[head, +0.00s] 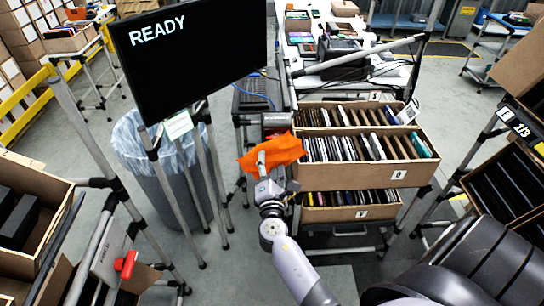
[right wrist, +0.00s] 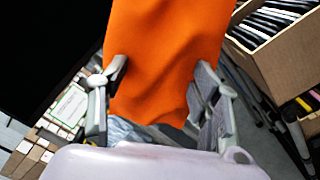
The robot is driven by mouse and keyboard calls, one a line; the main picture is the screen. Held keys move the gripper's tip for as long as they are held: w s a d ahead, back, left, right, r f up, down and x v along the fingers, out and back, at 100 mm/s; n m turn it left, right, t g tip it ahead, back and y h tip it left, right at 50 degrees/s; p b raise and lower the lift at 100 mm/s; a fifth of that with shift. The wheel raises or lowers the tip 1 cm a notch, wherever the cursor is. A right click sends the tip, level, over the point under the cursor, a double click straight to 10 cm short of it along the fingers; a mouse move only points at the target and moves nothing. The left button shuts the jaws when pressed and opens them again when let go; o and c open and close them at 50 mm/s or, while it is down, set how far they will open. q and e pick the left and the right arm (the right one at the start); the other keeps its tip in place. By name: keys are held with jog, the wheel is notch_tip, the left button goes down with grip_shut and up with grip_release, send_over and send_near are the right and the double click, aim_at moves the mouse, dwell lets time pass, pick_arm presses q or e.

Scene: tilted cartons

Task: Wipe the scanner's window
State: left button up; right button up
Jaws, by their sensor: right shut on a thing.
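My right gripper (head: 263,163) is shut on an orange cloth (head: 278,151), which spreads out above and beside the fingers. In the right wrist view the cloth (right wrist: 165,60) hangs between the two fingers (right wrist: 160,85) and fills the middle. A dark grey box-like device (head: 276,121), which looks like the scanner, stands just behind the cloth at the left end of the upper carton. Its window cannot be made out; the cloth covers its lower part. I cannot tell whether the cloth touches it. My left gripper is not in view.
A carton of upright sleeves (head: 405,176) stands right of the gripper, with another carton (head: 350,214) below. A black screen reading READY (head: 190,50) hangs at upper left, above a bin with a clear liner (head: 130,150). Metal posts stand close by on the left.

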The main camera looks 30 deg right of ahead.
aim_at(269, 137)
jog(key=shift+b+x, duration=0.6)
jog(key=shift+x, duration=2.65)
jog(key=shift+b+x, duration=0.35)
jog(key=shift+x, duration=0.7)
jog(key=shift+s+d, duration=0.1)
jog(key=shift+s+d, duration=0.5)
jog(key=shift+d, duration=0.3)
jog(key=shift+s+d, duration=0.55)
jog(key=shift+d, duration=0.2)
jog(key=shift+w, duration=0.15)
jog(key=shift+w+a+r+b, duration=0.1)
jog(key=shift+w+a+b, duration=0.1)
jog(key=shift+w+a, duration=0.3)
jog(key=shift+w+a+b, duration=0.15)
jog(key=shift+w+a, duration=0.15)
jog(key=shift+a, duration=0.4)
jog(key=shift+w+a+r, duration=0.15)
jog(key=shift+w+a, duration=0.1)
jog(key=shift+a, duration=0.2)
